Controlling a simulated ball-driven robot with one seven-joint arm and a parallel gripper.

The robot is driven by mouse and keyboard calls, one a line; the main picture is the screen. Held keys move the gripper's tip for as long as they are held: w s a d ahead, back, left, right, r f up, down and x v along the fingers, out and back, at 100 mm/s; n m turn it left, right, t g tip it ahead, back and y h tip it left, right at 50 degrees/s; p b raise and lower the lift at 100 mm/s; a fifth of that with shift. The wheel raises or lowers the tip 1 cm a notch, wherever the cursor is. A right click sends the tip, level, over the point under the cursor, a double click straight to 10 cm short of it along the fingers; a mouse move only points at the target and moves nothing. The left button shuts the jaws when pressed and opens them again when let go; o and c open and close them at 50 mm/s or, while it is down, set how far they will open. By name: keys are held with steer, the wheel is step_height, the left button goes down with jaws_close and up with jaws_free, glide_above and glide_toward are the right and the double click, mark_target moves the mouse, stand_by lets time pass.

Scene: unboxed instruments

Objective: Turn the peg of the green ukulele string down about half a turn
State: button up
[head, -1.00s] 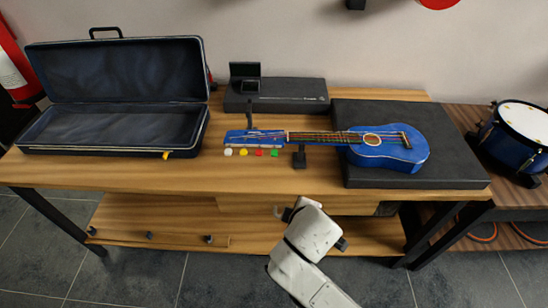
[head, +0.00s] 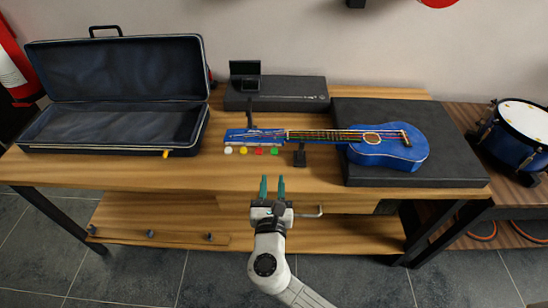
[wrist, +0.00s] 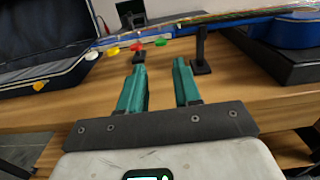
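The blue ukulele (head: 388,150) lies across the bench with its body on a dark pad at the right and its headstock (head: 254,136) at the left. Its neck rests on a small black stand (head: 300,156). White, yellow, red and green pegs line the headstock's near side; the green peg (head: 274,151) is the rightmost. In the wrist view the green peg (wrist: 160,42) shows ahead, just above and between the fingers. My gripper (head: 272,184) is open and empty, with teal fingers pointing at the bench, short of the pegs. It also shows in the wrist view (wrist: 160,68).
An open dark case (head: 110,145) stands on the left of the bench. A black box (head: 290,95) with a small device (head: 247,80) on it is behind the headstock. A blue drum (head: 515,135) is at the right. The bench front (head: 180,178) is clear.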

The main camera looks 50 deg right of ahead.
mark_target(274, 152)
steer(key=x, duration=0.9)
jaws_close()
